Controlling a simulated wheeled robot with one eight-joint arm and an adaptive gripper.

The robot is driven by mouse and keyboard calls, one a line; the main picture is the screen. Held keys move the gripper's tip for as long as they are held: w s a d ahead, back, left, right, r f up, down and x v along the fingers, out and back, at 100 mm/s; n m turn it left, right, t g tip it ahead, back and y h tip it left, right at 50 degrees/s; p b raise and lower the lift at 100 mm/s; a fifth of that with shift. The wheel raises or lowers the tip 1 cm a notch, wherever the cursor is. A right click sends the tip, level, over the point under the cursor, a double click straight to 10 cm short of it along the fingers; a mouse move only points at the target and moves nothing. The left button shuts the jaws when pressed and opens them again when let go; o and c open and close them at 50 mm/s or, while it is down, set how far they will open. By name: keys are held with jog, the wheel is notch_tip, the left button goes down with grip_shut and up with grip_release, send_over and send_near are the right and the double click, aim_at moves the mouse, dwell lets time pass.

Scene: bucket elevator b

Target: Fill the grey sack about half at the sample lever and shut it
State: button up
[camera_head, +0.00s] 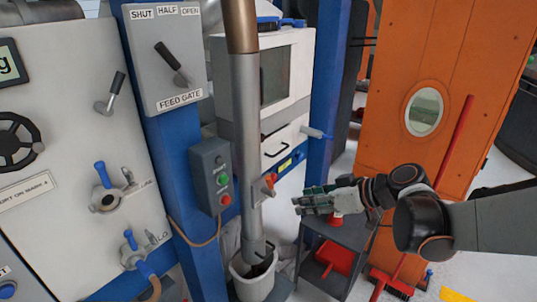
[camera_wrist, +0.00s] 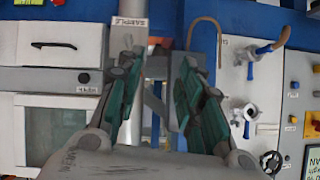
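The sample lever, a red-orange handle (camera_head: 268,183), sits on the grey vertical pipe (camera_head: 246,130). The pipe's SAMPLE label (camera_wrist: 132,21) shows upside down in the wrist view. My gripper (camera_head: 300,199) is right of the lever and apart from it. In the wrist view its teal fingers (camera_wrist: 158,62) are spread, with nothing seen held between them. A pale grey, cloth-like thing (camera_head: 229,240) shows partly behind the pipe's lower end; I cannot tell if it is the grey sack. A white bucket (camera_head: 243,290) stands under the pipe's end.
A dark cart (camera_head: 352,232) with a red bin (camera_head: 334,258) stands below my gripper. A button box (camera_head: 212,176) and the feed gate panel (camera_head: 165,60) are left of the pipe. An orange door (camera_head: 400,60) and a red broom (camera_head: 390,284) are at the right.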

aim_at(268, 181)
jog(key=w+d+f+n+t+y, duration=0.1)
jog(key=w+d+f+n+y, duration=0.15)
jog(key=w+n+y, duration=0.4)
jog(key=shift+n, duration=0.45)
jog(key=b+x, duration=0.2)
jog(key=x, duration=1.2)
jog(key=shift+s+f, duration=0.1)
jog(key=shift+c, duration=0.5)
grip_shut()
